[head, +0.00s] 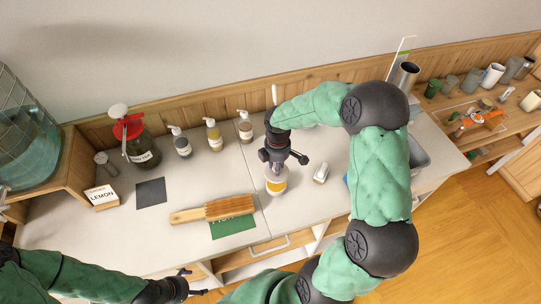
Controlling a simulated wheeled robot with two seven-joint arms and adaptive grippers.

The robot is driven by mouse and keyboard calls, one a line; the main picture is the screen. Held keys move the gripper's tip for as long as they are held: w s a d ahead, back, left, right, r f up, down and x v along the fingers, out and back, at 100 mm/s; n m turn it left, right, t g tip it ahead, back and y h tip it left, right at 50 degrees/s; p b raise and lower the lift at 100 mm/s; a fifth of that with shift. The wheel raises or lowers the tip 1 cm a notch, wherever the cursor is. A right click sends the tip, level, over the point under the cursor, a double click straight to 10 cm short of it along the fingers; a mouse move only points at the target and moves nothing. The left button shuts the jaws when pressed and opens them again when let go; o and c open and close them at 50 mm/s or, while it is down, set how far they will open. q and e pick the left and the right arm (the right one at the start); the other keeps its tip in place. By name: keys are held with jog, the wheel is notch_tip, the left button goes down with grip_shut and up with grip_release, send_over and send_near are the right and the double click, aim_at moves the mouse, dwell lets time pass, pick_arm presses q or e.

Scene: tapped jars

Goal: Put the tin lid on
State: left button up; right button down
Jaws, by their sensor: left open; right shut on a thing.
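A white tin with a yellow-orange band (276,186) stands on the pale counter (300,210), near the middle of the view. My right gripper (274,167) points down directly above the tin. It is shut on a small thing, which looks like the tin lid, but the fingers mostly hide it. I cannot tell whether the lid touches the tin. My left gripper (192,283) is open and empty, low in the view by the counter's front edge.
A small pale object (321,173) is right of the tin. Pump bottles (214,135) and a red-topped jar (140,148) stand behind. A lemon sign (102,196) is at left.

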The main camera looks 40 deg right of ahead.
jog(key=shift+s, duration=0.15)
jog(key=shift+f+b, duration=2)
jog(key=shift+f, duration=1.05)
jog(key=shift+f+b, duration=0.65)
jog(key=shift+f, duration=0.35)
jog(key=c, duration=0.9)
grip_release()
jog(key=shift+r, duration=0.15)
notch_tip(320, 180, up, 12)
jog(key=shift+f, duration=0.1)
